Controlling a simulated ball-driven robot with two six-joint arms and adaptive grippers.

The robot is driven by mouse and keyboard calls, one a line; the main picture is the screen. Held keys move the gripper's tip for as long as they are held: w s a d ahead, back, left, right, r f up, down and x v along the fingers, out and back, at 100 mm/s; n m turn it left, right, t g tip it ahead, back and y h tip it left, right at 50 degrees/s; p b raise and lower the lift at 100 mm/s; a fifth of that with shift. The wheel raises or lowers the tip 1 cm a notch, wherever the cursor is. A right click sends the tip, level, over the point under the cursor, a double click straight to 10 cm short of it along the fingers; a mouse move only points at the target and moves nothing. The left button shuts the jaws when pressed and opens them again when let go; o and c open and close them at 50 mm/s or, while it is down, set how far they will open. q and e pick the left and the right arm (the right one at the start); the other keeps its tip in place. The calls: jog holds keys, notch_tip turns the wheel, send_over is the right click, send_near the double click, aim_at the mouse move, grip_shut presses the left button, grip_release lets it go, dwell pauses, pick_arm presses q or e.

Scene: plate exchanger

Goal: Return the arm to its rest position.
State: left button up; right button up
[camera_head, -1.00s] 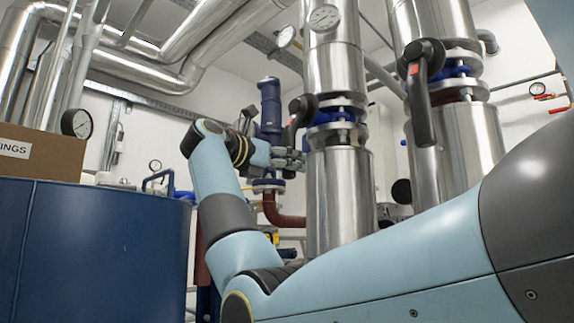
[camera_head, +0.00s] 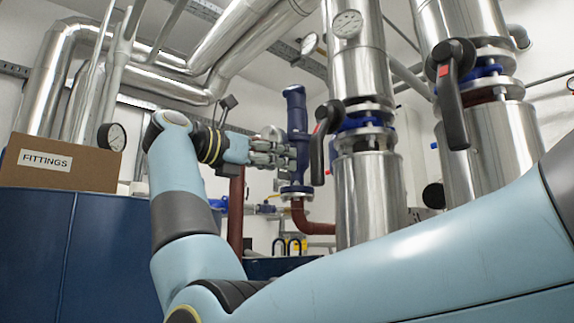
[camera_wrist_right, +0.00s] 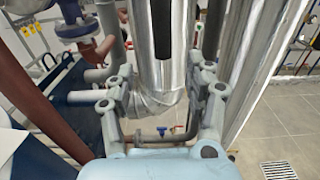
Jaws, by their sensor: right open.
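My right arm, light blue with grey joints, reaches across the head view from the lower right and bends up at the left. Its right gripper (camera_head: 284,154) is open and points right, toward the black valve lever (camera_head: 322,140) on the nearer steel pipe, and looks apart from it. In the right wrist view the two fingers of the gripper (camera_wrist_right: 165,105) stand wide apart with nothing held between them. The steel pipe (camera_wrist_right: 150,45) shows beyond the fingers, with a dark lever along it. My left gripper is not in view.
A cardboard box labelled FITTINGS (camera_head: 62,162) sits on a dark blue tank (camera_head: 90,250) at the left, close to my arm. A blue pump-like fitting (camera_head: 296,125) on a red-brown pipe stands behind the gripper. A second steel pipe with a black lever (camera_head: 452,95) stands right.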

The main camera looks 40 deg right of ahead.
dwell(0.5)
jog(key=s+d+f+n+t+h+p, duration=0.1)
jog(key=d+f+n+t+p, duration=0.15)
jog(key=f+n, duration=1.05)
jog(key=d+f+n+t+h+p, duration=0.1)
jog(key=f+n+t+h, duration=0.15)
jog(key=f, duration=1.95)
jog(key=s+a+f+n+t+y+p, duration=0.1)
jog(key=s+f+n+t+y, duration=0.25)
jog(key=f+n, duration=0.45)
jog(key=s+a+f+n+t+y, duration=0.1)
jog(key=s+f+n+t+y, duration=0.3)
jog(key=f, duration=0.5)
jog(key=s+a+f+n+t+y+p, duration=0.1)
jog(key=s+f+n+t+y, duration=0.1)
jog(key=f+n+y, duration=0.5)
jog(key=s+a+f+n+g+y+p, duration=0.1)
jog(key=s+a+f+n+g+y, duration=0.3)
jog(key=s+f, duration=0.65)
jog(key=s+d+f+n+g+y, duration=0.1)
jog(key=s+f+n, duration=0.5)
jog(key=s+f, duration=0.45)
jog(key=s+f+n+g, duration=0.4)
jog(key=s+f+g, duration=0.1)
jog(key=s, duration=0.9)
jog(key=s+f+n+g+y, duration=0.1)
jog(key=s+f+n+g, duration=0.4)
jog(key=s, duration=0.8)
jog(key=shift+s+f+g, duration=0.35)
jog(key=shift+f, duration=0.1)
